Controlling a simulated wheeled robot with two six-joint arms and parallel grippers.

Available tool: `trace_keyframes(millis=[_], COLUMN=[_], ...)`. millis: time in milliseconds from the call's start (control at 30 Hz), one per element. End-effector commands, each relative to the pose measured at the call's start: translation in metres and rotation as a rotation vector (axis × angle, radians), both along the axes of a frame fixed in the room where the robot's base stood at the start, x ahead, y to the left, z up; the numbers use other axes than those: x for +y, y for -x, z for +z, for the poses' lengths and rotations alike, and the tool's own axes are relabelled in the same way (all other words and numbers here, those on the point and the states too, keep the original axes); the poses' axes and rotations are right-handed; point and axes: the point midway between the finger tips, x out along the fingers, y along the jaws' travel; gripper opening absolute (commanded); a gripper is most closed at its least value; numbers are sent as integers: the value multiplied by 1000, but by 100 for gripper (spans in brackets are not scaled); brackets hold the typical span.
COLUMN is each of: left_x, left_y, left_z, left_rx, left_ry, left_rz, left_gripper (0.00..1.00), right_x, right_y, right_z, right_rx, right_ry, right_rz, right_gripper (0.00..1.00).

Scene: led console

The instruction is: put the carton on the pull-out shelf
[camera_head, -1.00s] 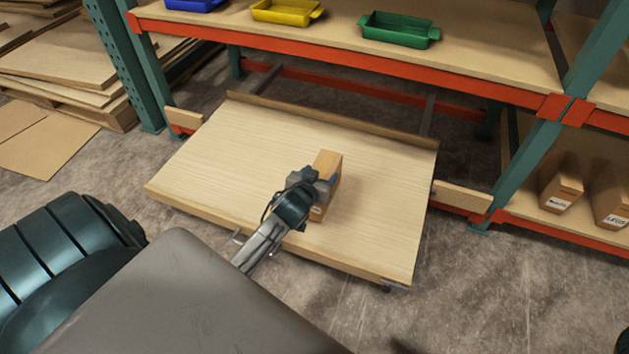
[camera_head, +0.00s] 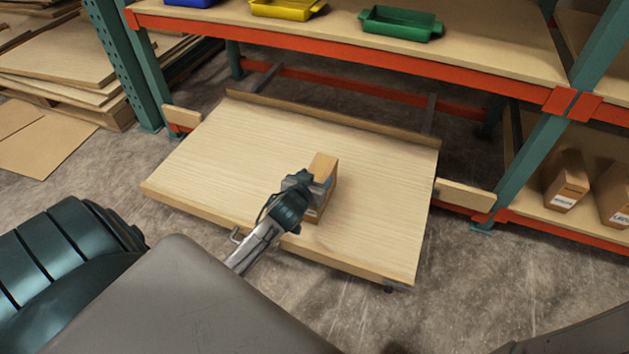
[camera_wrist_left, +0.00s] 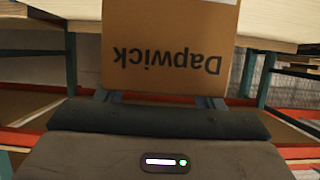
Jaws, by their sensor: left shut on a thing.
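The carton (camera_head: 323,168) is a small brown box. My left gripper (camera_head: 318,186) is shut on it, over the middle of the pull-out shelf (camera_head: 220,155). The shelf is a pale wooden board drawn out from the rack's lower level. I cannot tell whether the carton's base touches the board. In the left wrist view the carton (camera_wrist_left: 170,30) fills the top middle and shows the word "Dapwick" upside down. My right gripper is not in view.
Above the shelf, an upper rack level with an orange beam (camera_head: 350,63) holds a blue, a yellow (camera_head: 288,8) and a green bin (camera_head: 400,23). Brown boxes (camera_head: 567,181) stand on the lower right bay. Rack posts (camera_head: 535,165) flank the shelf. The board around the carton is clear.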

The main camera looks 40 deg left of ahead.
Motion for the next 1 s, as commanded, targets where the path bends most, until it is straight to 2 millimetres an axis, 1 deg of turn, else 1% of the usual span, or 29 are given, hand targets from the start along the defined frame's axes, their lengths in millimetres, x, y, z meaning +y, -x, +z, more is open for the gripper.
trace_keyframes(millis=[167, 467, 500, 567, 600, 900, 1000], left_x=[0, 0, 0, 0, 0, 0, -1], left_y=[-1, -1, 0, 0, 0, 0, 4], left_z=[1, 0, -3, -3, -3, -1, 1], left_rx=[-7, -6, -1, -1, -1, -1, 0], left_ry=[-1, -1, 0, 0, 0, 0, 0], left_rz=[-2, -2, 0, 0, 0, 0, 0], left_gripper=[0, 0, 69, 81, 83, 83, 83], right_x=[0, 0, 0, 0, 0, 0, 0], right_y=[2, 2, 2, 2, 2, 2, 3], right_z=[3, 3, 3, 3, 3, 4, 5], right_rx=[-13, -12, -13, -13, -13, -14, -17], right_ry=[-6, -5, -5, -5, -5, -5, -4], right_rz=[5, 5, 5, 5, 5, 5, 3], right_gripper=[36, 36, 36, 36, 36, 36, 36])
